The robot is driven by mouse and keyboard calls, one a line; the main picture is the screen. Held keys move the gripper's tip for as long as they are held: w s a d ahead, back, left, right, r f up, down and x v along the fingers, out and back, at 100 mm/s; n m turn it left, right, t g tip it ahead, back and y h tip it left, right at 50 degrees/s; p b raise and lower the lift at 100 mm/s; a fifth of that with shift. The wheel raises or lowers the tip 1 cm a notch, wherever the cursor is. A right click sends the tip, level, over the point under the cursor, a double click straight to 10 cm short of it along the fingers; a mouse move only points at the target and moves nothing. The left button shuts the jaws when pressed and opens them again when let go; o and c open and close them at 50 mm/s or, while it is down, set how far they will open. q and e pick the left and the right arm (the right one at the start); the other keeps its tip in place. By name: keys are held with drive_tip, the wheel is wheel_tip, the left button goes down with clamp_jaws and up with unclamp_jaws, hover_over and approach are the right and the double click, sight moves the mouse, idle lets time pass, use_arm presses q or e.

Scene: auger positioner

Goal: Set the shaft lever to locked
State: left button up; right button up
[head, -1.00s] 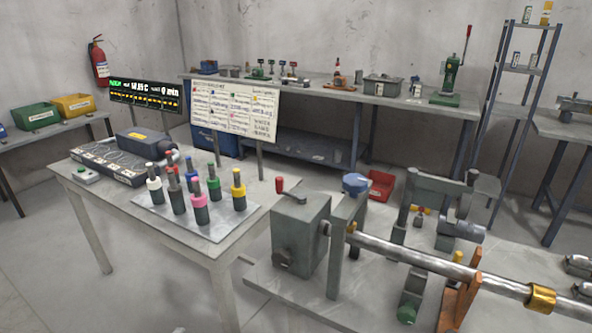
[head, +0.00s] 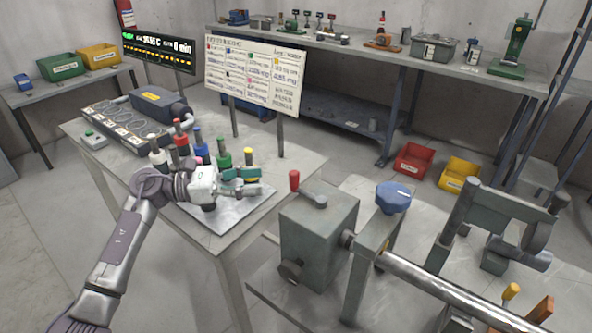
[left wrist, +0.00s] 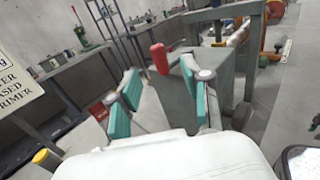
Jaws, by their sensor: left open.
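The shaft lever (head: 305,190) has a red knob and a short grey arm on top of the grey box (head: 318,235). In the left wrist view its red knob (left wrist: 159,58) stands upright beyond and between the teal finger pads. My left gripper (head: 252,181) is open and empty, over the white table to the left of the lever and apart from it. A steel shaft (head: 440,292) runs right from the grey box. No mark for locked can be made out. My right gripper is out of view.
Capped colored tools (head: 222,158) stand on the white table (head: 300,165) behind and beside my left gripper. A signboard (head: 254,78) stands behind them. A blue knob (head: 393,197) on a post is right of the lever. Open air lies between gripper and lever.

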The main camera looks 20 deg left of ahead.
sight(295, 190)
use_arm(q)
drive_tip(key=p+x, duration=0.2)
drive_tip(key=x, duration=0.7)
drive_tip(key=shift+w, duration=0.15)
drive_tip(key=shift+d+f, duration=0.1)
drive_tip(key=shift+c, duration=0.6)
clamp_jaws()
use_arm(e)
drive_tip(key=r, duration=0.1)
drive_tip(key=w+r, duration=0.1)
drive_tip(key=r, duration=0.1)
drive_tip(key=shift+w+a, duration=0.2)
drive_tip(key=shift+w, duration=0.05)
